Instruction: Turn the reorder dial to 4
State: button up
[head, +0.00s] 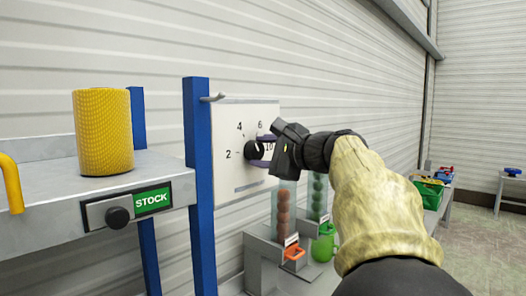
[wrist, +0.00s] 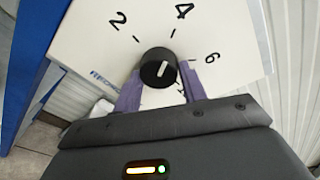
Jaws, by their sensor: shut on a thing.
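The reorder dial is a black round knob (head: 252,154) on a white panel (head: 232,118), which is fixed beside a blue post. In the wrist view the knob (wrist: 153,74) has a short white pointer line; I cannot tell exactly which number it points at. The numbers 2, 4 and 6 show around it, and part of the scale is hidden by my gripper. My gripper (head: 264,150) reaches the panel from the right, with its purple fingers on either side of the knob. It is shut on the knob in the wrist view (wrist: 160,80).
A metal shelf (head: 60,172) with a yellow cylinder (head: 103,132) and a STOCK label (head: 152,199) stands at the left. A blue post (head: 198,180) is close to the panel. Below are clear tubes of balls (head: 284,212) and a green mug (head: 324,246).

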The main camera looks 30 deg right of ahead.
jog(key=shift+f, duration=0.15)
jog(key=o, duration=1)
jog(key=shift+c, duration=0.2)
jog(key=shift+s, duration=0.15)
jog(key=b+v, duration=0.4)
jog(key=v, duration=1.3)
jog(key=shift+d, duration=0.1)
